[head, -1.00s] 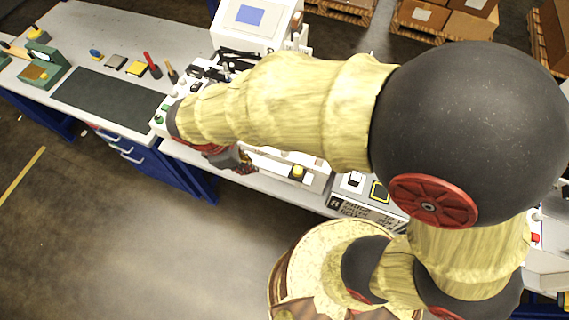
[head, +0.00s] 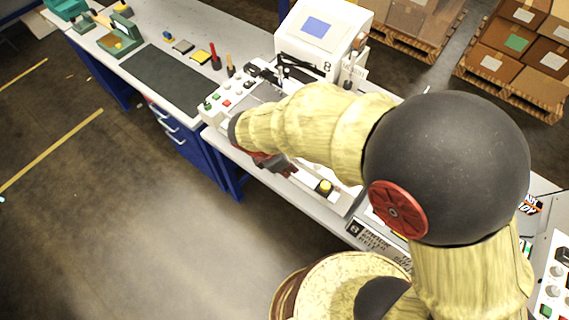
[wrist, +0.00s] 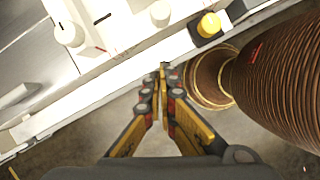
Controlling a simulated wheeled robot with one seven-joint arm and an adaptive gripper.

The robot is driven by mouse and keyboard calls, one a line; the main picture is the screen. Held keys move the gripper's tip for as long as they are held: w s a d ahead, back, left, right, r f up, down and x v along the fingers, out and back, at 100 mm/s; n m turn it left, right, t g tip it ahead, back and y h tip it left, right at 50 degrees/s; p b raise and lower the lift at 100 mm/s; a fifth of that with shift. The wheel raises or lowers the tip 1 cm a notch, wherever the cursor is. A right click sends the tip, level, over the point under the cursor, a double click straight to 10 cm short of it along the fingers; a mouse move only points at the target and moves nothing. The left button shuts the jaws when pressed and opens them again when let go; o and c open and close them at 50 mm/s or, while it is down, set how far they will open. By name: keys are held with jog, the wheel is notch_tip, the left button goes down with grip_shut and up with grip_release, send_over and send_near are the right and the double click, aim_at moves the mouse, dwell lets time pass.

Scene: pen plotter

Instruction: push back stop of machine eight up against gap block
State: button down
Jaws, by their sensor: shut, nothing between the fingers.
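Machine eight (head: 322,32) is a white plotter with a blue screen and an "8" on its head. Its bed and front rail run down to the right, partly hidden by my arm. A yellow knob (head: 325,187) on a dark base sits on the front rail; it also shows in the wrist view (wrist: 208,25). White round posts (wrist: 70,35) stand on the machine in the wrist view. I cannot tell which parts are the back stop and gap block. My gripper (head: 288,170) is shut and empty at the machine's front edge; in the wrist view its fingertips (wrist: 163,68) meet just off that edge.
A control panel (head: 225,100) with coloured buttons is at the machine's left end. A dark mat (head: 165,78) and small tools lie on the bench further left. Boxes on pallets (head: 515,50) stand behind. The floor in front is clear.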

jog(key=x, duration=0.3)
jog(key=shift+w+d+r, duration=0.15)
jog(key=shift+w+d, duration=0.05)
jog(key=shift+d, duration=0.05)
jog(key=shift+w+d+r, duration=0.1)
jog(key=shift+w+d, duration=0.1)
jog(key=shift+d, duration=0.3)
jog(key=shift+w+d, duration=0.25)
jog(key=shift+d, duration=0.25)
jog(key=shift+w+d, duration=0.2)
jog(key=shift+d, duration=0.25)
jog(key=w+d+p, duration=0.1)
jog(key=w+d, duration=0.1)
jog(key=w, duration=0.1)
jog(key=w+d+p, duration=0.1)
jog(key=w+d, duration=0.1)
jog(key=w, duration=0.1)
jog(key=w+d+p, duration=0.1)
jog(key=w+d, duration=0.2)
jog(key=shift+a, duration=0.1)
